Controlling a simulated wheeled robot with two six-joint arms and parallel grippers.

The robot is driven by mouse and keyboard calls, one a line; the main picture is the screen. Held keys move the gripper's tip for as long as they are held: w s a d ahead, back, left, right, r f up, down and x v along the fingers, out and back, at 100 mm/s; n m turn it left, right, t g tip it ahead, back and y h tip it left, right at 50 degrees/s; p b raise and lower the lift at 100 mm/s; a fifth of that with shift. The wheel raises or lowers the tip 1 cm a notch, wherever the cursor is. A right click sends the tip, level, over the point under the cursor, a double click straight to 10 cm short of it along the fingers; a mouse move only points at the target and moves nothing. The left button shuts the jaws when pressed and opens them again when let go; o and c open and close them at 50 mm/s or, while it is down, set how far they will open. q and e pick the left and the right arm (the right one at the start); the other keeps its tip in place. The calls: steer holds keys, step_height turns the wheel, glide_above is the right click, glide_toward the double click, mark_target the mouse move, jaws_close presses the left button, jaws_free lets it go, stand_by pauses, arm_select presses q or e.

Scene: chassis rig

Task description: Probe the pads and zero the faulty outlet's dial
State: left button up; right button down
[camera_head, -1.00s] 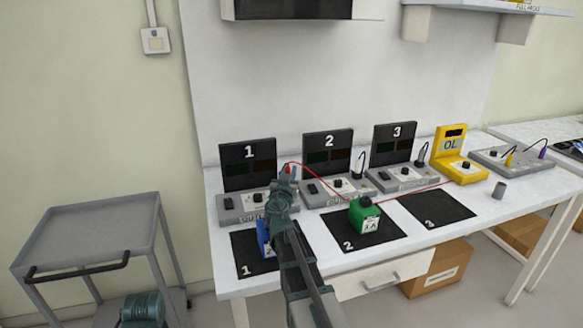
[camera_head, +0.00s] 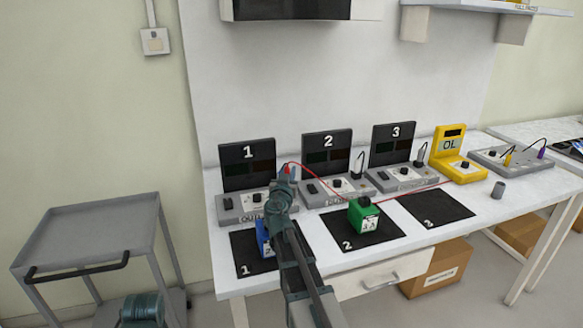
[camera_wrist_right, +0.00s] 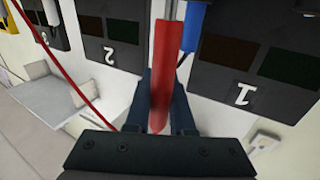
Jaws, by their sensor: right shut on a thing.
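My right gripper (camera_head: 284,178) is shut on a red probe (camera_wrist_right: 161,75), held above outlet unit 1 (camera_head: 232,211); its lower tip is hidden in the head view. A red lead runs from the probe to the yellow meter (camera_head: 450,143), which reads OL. Outlet unit 2 (camera_head: 318,199) has a black dial (camera_head: 337,183), and outlet unit 3 (camera_head: 385,186) has a black dial (camera_head: 403,171). The upright panels behind, numbered 1 (camera_head: 247,152), 2 (camera_head: 328,141) and 3 (camera_head: 396,131), look dark. My left gripper is not in view.
A blue box (camera_head: 263,238) stands on black mat 1 (camera_head: 242,256), partly behind my arm. A green box (camera_head: 363,215) stands on mat 2 (camera_head: 340,228). Mat 3 (camera_head: 440,210) is bare. A grey cart (camera_head: 90,235) stands left.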

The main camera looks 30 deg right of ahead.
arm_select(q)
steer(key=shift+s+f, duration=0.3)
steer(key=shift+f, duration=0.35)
arm_select(e)
steer(key=shift+d+f, duration=0.1)
steer(key=shift+f, duration=0.5)
stand_by(1.2)
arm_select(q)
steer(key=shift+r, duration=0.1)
arm_select(e)
steer(key=shift+w+r, duration=0.1)
steer(key=shift+w+r+p, duration=0.2)
steer(key=shift+r+p, duration=0.05)
steer(key=shift+p, duration=0.2)
steer(key=shift+w+d+p, duration=0.1)
steer(key=shift+p, duration=0.25)
arm_select(q)
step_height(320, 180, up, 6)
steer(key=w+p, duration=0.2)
steer(key=p, duration=0.3)
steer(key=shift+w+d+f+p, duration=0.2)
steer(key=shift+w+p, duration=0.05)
steer(key=shift+p, duration=0.05)
arm_select(e)
steer(key=r, duration=0.1)
steer(key=w+r, duration=0.1)
steer(key=r, duration=0.1)
steer(key=shift+w+r, duration=0.25)
steer(key=shift+r, duration=0.1)
steer(key=shift+d, duration=0.1)
